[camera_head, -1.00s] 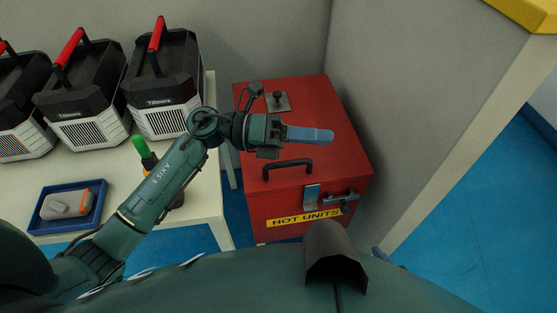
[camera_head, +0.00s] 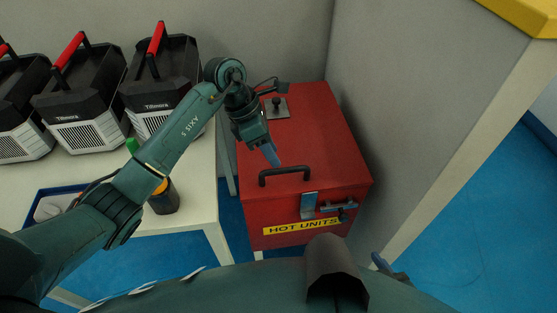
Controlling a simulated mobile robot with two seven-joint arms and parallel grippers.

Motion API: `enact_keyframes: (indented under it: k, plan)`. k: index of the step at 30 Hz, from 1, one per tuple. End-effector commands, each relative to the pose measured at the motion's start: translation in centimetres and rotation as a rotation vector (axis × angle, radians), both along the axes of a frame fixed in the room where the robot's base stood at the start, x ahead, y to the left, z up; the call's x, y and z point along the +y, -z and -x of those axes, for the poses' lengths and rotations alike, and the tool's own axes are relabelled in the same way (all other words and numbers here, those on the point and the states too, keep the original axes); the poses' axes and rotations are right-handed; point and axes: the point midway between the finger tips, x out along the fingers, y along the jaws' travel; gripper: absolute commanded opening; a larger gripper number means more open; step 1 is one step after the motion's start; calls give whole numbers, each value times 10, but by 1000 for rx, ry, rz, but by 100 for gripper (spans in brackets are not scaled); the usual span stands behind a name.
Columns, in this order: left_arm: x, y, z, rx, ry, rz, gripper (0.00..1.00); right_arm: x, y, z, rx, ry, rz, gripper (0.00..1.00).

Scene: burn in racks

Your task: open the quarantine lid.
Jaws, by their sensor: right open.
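The red quarantine box (camera_head: 290,218), labelled "HOT UNITS", stands on the floor, its flat red lid (camera_head: 315,135) down. A black bar handle (camera_head: 285,173) is near the lid's front edge, and a metal latch (camera_head: 310,204) is on the front. My right gripper (camera_head: 384,266) shows only partly at the lower right, in front of the box, and is open.
A white table (camera_head: 200,190) on the left holds several black-and-white units (camera_head: 165,75) with red handles, a blue tray (camera_head: 50,193) and a dark orange-banded tool (camera_head: 164,198). A grey wall (camera_head: 405,110) stands close to the box's right side.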

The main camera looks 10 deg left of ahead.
Motion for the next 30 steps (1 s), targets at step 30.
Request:
enact_keyframes:
  k: [30]
  plan:
    - [-19,40,2,-1,-2,1,7,-2,1,0,3,-1,11,60]
